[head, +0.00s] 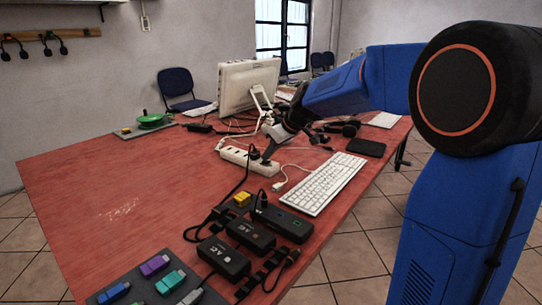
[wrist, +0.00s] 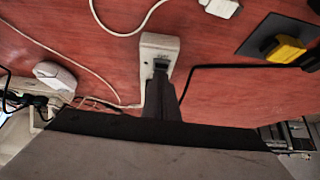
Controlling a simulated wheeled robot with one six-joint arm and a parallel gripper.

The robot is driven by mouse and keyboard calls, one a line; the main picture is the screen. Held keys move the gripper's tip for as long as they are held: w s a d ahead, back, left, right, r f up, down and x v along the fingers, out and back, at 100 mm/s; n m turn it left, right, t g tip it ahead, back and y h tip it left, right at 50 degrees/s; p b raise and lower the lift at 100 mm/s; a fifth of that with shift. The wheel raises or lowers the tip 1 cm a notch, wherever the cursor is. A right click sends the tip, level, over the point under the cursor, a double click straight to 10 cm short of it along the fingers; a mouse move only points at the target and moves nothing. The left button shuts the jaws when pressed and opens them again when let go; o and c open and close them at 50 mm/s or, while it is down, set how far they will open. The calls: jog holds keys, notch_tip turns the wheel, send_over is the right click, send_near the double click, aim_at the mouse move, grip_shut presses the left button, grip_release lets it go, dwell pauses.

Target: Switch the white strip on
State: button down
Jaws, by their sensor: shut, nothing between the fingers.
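The white strip (head: 236,155) lies on the red table in the middle of the head view, with a black plug (head: 254,153) and its cable at it. In the wrist view one end of the white strip (wrist: 158,42) shows just beyond my fingertips. My gripper (head: 266,159) is shut and empty, pointing down at the strip. In the wrist view my gripper (wrist: 161,75) overlaps the strip and hides part of it. I cannot tell whether the fingertips touch it. I cannot make out the switch or its position.
A white keyboard (head: 323,184) lies to the right of the strip. Black adapters (head: 223,257) and a yellow block (head: 242,198) are in front. A monitor (head: 248,84) stands behind. Loose cables run around the strip.

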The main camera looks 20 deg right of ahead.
jog(key=shift+w+a+r, duration=0.1)
dwell(0.3)
jog(key=shift+r, duration=0.2)
jog(key=r, duration=0.3)
jog(key=shift+w+a+r, duration=0.25)
jog(key=shift+r, duration=0.05)
jog(key=v, duration=1)
jog(key=shift+d, duration=0.2)
jog(key=shift+s+d+f, duration=0.1)
jog(key=shift+s+d, duration=0.2)
jog(key=shift+s, duration=0.2)
